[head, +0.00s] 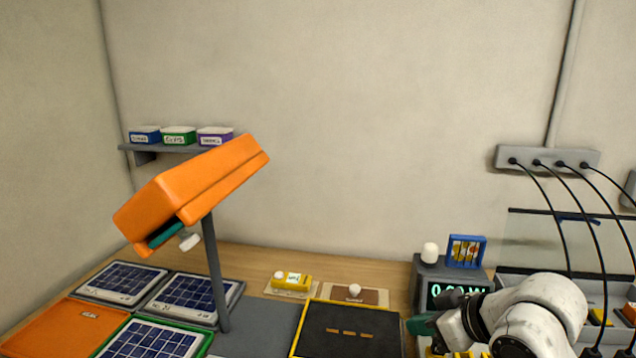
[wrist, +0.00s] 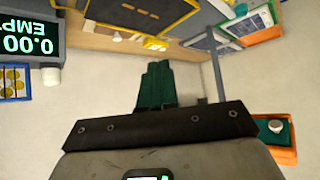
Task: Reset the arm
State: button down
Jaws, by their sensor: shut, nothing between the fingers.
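My white arm (head: 540,310) reaches in from the lower right in the head view. My gripper (head: 422,324) has dark green fingers and points left, in front of the display box and near the black board's right edge. In the wrist view my gripper (wrist: 155,75) shows its green fingers closed together with nothing between them. The wrist view is upside down, with the table at the top and the wall behind the fingers.
An orange lamp-like hood (head: 190,190) stands on a grey post (head: 215,275) at left. Solar panels (head: 190,297) lie below it. A yellow-edged black board (head: 350,330) lies centre. A display box (head: 425,275) stands behind my gripper. Black cables (head: 566,230) hang at right.

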jog(key=s+a+f+m+g+h, duration=0.2)
jog(key=s+f+m, duration=0.4)
jog(key=s+f, duration=1.1)
jog(key=s+d+f+g+h, duration=0.1)
jog(key=s+d+f, duration=0.2)
jog(key=s, duration=0.3)
jog(key=s+d+f+m+g+h+b, duration=0.1)
jog(key=s+d+f+g, duration=0.1)
jog(key=s, duration=0.4)
jog(key=s+d+f+g+h, duration=0.1)
jog(key=s+d+f, duration=0.3)
jog(key=s, duration=0.3)
jog(key=shift+d+f+m+g+h, duration=0.25)
jog(key=shift+f+m+g+h, duration=0.05)
jog(key=shift+f+m+h, duration=0.1)
jog(key=c, duration=1.8)
grip_release()
